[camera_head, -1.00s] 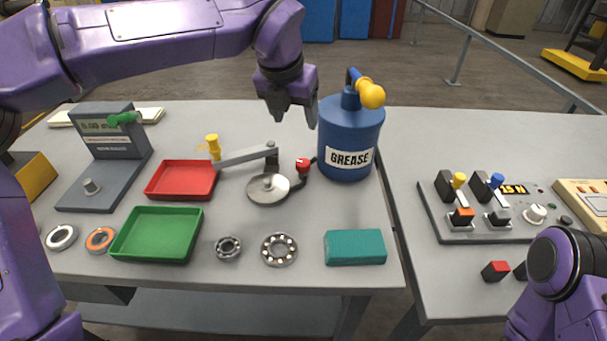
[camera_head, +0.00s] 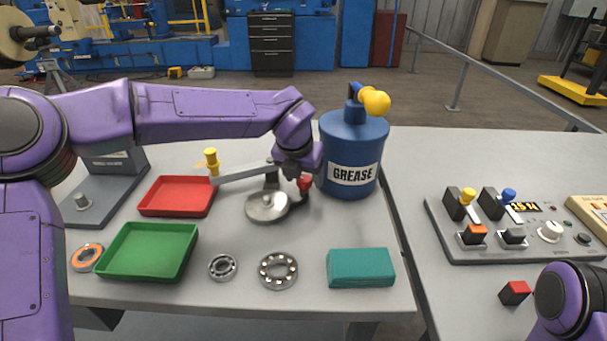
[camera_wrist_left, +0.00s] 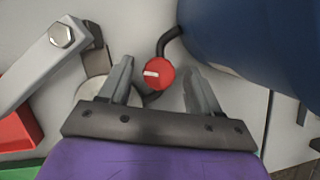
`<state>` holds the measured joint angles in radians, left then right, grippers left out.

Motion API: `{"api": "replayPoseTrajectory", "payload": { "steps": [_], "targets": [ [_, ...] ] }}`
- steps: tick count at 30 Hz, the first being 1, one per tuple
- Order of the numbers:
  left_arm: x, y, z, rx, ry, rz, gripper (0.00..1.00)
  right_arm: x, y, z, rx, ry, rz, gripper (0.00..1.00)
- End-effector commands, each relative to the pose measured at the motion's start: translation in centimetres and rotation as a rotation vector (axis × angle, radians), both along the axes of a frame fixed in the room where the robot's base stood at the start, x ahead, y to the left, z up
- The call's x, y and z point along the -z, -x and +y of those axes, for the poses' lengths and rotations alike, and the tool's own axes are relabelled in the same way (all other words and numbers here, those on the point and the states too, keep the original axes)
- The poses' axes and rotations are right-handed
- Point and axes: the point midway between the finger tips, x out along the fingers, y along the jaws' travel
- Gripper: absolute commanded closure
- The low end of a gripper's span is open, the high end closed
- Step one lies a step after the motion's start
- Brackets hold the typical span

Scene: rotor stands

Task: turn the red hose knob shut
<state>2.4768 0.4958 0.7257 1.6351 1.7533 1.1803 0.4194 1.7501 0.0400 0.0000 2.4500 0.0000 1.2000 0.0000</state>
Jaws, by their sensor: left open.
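The red hose knob (camera_head: 304,182) sits on a dark hose between the blue grease drum (camera_head: 347,145) and the round metal plate (camera_head: 267,206). In the left wrist view the red knob (camera_wrist_left: 158,74) shows a white mark on its face, running roughly across the picture. My left gripper (camera_wrist_left: 160,78) is open, with one finger on each side of the knob and a visible gap to each. In the head view the left gripper (camera_head: 300,176) is down at the knob and partly hides it. My right gripper is not in view; only part of my right arm shows at lower right.
A grey lever with a yellow handle (camera_head: 211,162) reaches to the left of the knob. The drum stands close on the right. A red tray (camera_head: 176,197), a green tray (camera_head: 148,252), bearings (camera_head: 278,270) and a teal block (camera_head: 360,267) lie on the table.

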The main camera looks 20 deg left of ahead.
Motion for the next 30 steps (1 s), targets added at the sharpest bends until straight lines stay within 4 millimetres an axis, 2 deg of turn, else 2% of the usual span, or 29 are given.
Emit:
{"api": "replayPoseTrajectory", "payload": {
  "steps": [4, 9, 20, 26, 30],
  "targets": [
    [0.0, 0.0, 0.0, 0.0, 0.0, 0.0, 0.37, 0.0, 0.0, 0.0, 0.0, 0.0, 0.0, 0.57],
    [0.0, 0.0, 0.0, 0.0, 0.0, 0.0, 0.92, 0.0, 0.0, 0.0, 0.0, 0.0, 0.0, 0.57],
    [-0.3, 0.0, 0.1, 0.04, 0.002, 0.0, 0.93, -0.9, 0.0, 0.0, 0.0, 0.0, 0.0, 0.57],
    [-0.6, 0.0, 0.1, 0.151, 0.003, 0.003, 0.93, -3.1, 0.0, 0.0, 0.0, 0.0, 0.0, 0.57],
    [-0.8, 0.0, 0.2, 0.267, 0.005, 0.003, 0.93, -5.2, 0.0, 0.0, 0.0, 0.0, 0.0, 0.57]
  ]
}}
